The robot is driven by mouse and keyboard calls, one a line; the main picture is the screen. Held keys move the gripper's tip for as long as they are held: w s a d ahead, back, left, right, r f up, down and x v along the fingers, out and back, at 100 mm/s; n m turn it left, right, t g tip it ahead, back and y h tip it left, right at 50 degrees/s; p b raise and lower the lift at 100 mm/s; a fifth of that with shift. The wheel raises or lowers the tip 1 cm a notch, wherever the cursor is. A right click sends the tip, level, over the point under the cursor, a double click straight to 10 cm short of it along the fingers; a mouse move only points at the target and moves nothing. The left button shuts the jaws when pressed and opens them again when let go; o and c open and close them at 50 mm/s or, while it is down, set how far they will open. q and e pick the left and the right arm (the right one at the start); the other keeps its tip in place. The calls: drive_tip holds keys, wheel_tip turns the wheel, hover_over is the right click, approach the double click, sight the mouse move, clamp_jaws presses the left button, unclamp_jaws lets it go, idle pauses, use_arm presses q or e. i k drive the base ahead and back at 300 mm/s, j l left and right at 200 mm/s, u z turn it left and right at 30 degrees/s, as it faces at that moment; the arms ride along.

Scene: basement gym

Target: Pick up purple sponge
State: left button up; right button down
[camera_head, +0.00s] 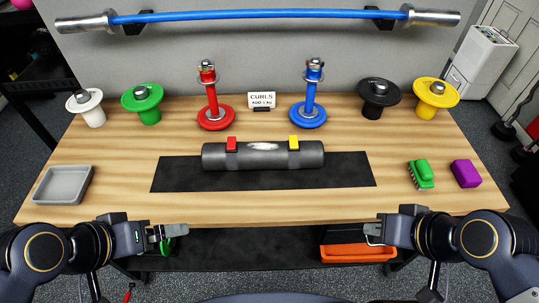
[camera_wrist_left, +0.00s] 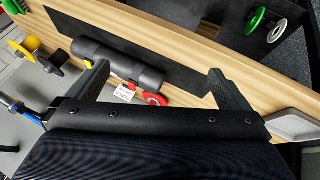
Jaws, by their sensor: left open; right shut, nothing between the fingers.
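The purple sponge (camera_head: 466,173) is a small block lying on the wooden table near its right edge, just right of a green brush. My right gripper (camera_head: 370,236) is shut and empty near the table's front edge, to the left of the sponge and nearer to me. My left gripper (camera_head: 178,232) is at the front left, far from the sponge. In the left wrist view its two fingers (camera_wrist_left: 157,82) are spread wide with nothing held between them. The sponge is not seen in the left wrist view.
The green brush (camera_head: 420,174) stands close beside the sponge. A grey roller (camera_head: 263,158) lies on a black mat (camera_head: 350,171) mid-table. A grey tray (camera_head: 62,185) sits at the left. Red (camera_head: 213,105) and blue (camera_head: 309,105) posts stand behind. An orange bin (camera_head: 357,253) is below the front edge.

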sight(464, 171)
drive_tip(key=z, duration=1.75)
drive_tip(key=i+l+z, duration=0.25)
drive_tip(key=i, duration=0.25)
drive_tip(key=i+l+z, duration=0.25)
drive_tip(key=i, duration=0.3)
